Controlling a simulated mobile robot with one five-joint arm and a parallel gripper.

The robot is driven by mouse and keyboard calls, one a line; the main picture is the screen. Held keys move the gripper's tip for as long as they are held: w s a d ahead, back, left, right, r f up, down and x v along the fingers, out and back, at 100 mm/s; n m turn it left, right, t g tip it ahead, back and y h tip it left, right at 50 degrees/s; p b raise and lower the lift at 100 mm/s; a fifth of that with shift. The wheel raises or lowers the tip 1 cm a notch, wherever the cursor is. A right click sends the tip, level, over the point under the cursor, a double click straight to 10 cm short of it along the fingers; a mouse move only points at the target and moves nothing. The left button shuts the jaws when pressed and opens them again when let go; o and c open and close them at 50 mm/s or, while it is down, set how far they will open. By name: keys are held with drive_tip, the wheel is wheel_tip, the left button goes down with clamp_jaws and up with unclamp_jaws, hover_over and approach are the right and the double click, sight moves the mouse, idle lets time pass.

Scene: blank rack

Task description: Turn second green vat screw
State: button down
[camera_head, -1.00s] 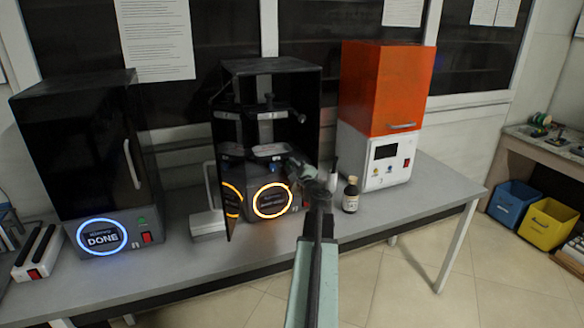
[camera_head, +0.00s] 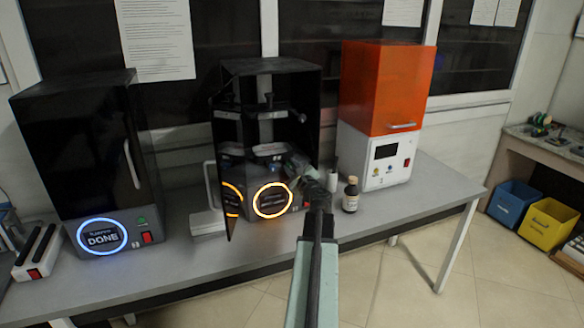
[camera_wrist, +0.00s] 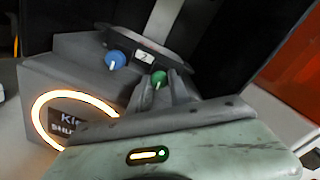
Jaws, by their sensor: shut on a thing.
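The middle machine (camera_head: 268,70) stands open, with a vat (camera_head: 268,149) inside above a glowing orange ring. In the wrist view the vat (camera_wrist: 140,42) has a label marked 2 on its front. A green screw (camera_wrist: 159,77) with a pale line on it sits to the right of the label, and a blue screw (camera_wrist: 117,60) sits to the left. My gripper (camera_wrist: 161,84) is shut on the green screw, one finger on each side of it. In the head view my gripper (camera_head: 296,166) reaches the vat's right front; the screws are too small to tell there.
The open dark door (camera_head: 231,190) stands at the machine's left front. A brown bottle (camera_head: 350,195) and an orange-topped machine (camera_head: 385,110) stand to the right. A closed black machine (camera_head: 85,150) reading DONE is at the left. The right end of the table (camera_head: 440,190) is clear.

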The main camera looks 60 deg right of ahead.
drive_tip(key=shift+s, duration=0.1)
drive_tip(key=c, duration=1.2)
unclamp_jaws()
drive_tip(key=shift+c, duration=0.2)
drive_tip(key=v, duration=0.7)
drive_tip(key=shift+s+a, duration=0.2)
drive_tip(key=shift+s, duration=0.1)
